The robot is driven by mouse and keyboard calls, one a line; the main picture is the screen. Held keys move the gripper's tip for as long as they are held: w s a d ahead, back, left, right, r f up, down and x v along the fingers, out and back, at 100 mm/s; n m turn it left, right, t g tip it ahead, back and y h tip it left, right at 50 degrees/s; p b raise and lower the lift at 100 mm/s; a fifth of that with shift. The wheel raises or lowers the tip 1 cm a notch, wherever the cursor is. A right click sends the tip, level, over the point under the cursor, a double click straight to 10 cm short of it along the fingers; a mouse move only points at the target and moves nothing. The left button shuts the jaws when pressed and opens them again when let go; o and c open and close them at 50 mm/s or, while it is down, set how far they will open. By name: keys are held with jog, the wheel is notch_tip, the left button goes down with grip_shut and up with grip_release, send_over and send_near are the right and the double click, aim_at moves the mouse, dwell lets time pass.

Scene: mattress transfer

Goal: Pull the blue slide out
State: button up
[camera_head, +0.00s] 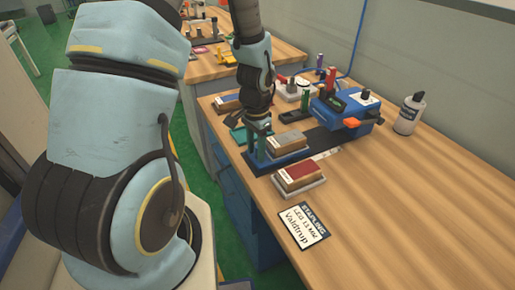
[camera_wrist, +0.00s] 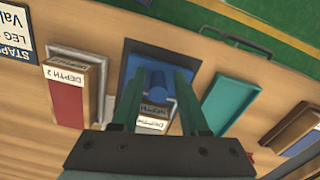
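A wooden block labelled DEPTH (camera_wrist: 152,118) lies by the handle, partly hidden by my gripper. My gripper (camera_wrist: 157,80) has one finger on each side of the handle, with what look like small gaps, so it appears open around it. In the head view my gripper (camera_head: 261,148) is low at the table's left edge, beside a grey-topped block (camera_head: 288,142) on the dark strip. That strip runs to the blue stapling machine (camera_head: 345,108).
A red-topped block (camera_head: 298,174) in a grey tray and a stapling card (camera_head: 303,227) lie nearer. A teal tray (camera_wrist: 232,105) is on the slide's other side. A white bottle (camera_head: 409,114) stands behind. The table's right front is clear.

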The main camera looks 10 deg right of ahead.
jog(key=shift+o, duration=0.8)
jog(key=shift+d, duration=0.1)
jog(key=shift+r, duration=0.15)
notch_tip(320, 180, up, 10)
jog(key=shift+r+b, duration=0.25)
jog(key=shift+b, duration=0.35)
jog(key=s+a+r+n, duration=0.1)
jog(key=a+r+n, duration=0.1)
jog(key=a+n, duration=0.3)
jog(key=s+a+r+n+t, duration=0.1)
jog(key=a+n, duration=0.5)
jog(key=a, duration=0.6)
jog(key=shift+s+r+t, duration=0.3)
jog(key=shift+s+r, duration=0.1)
jog(key=shift+r, duration=0.1)
jog(key=shift+a, duration=0.1)
